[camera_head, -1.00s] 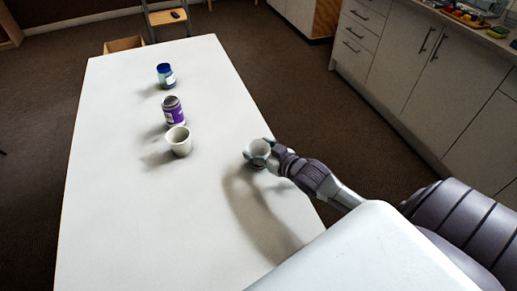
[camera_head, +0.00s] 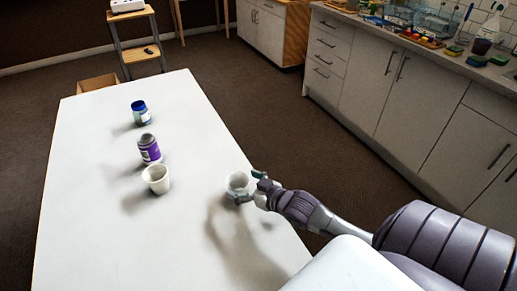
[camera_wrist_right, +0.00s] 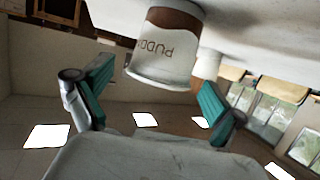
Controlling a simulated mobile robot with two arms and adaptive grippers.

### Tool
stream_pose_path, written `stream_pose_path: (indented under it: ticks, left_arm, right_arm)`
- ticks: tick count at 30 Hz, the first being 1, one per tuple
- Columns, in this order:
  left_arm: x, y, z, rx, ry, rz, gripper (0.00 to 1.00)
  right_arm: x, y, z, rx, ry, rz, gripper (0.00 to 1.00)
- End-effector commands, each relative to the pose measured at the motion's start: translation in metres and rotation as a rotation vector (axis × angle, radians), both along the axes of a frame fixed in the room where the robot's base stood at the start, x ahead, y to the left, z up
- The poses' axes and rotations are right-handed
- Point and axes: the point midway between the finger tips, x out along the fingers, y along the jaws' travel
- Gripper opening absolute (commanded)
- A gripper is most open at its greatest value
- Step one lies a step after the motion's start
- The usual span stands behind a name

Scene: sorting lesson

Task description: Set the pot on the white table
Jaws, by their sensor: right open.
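A white pot (camera_head: 237,182) stands upright on the white table (camera_head: 95,225), near its right edge. My right gripper (camera_head: 250,187) is open at the pot's right side, with its fingers close to the pot. In the right wrist view the picture is upside down, and the pot (camera_wrist_right: 166,50) shows a brown band and a label reading "PUDD". It lies between and beyond the spread teal fingers of the right gripper (camera_wrist_right: 157,80). Whether a finger touches it I cannot tell. My left gripper is not in view.
A second white pot (camera_head: 156,179), a purple-labelled jar (camera_head: 149,150) and a blue-lidded jar (camera_head: 141,113) stand in a row on the table's left part. The near table is clear. A kitchen counter (camera_head: 430,45) runs along the right.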

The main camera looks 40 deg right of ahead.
Motion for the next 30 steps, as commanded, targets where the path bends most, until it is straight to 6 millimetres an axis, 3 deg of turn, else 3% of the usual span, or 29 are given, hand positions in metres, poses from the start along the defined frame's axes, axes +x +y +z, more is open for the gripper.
stream_pose_path:
  ticks: [6,12,18,30]
  left_arm:
    - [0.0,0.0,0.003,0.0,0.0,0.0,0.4]
    - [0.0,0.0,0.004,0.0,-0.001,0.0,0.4]
    - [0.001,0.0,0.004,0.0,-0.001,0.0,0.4]
    - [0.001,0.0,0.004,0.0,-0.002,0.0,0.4]
  right_arm:
    - [-0.047,-0.006,0.013,0.0,0.004,0.0,0.95]
    - [-0.077,-0.011,0.023,0.001,0.003,-0.002,0.95]
    - [-0.089,-0.013,0.028,0.001,0.0,-0.001,0.95]
    - [-0.09,-0.013,0.029,0.001,-0.001,-0.001,0.95]
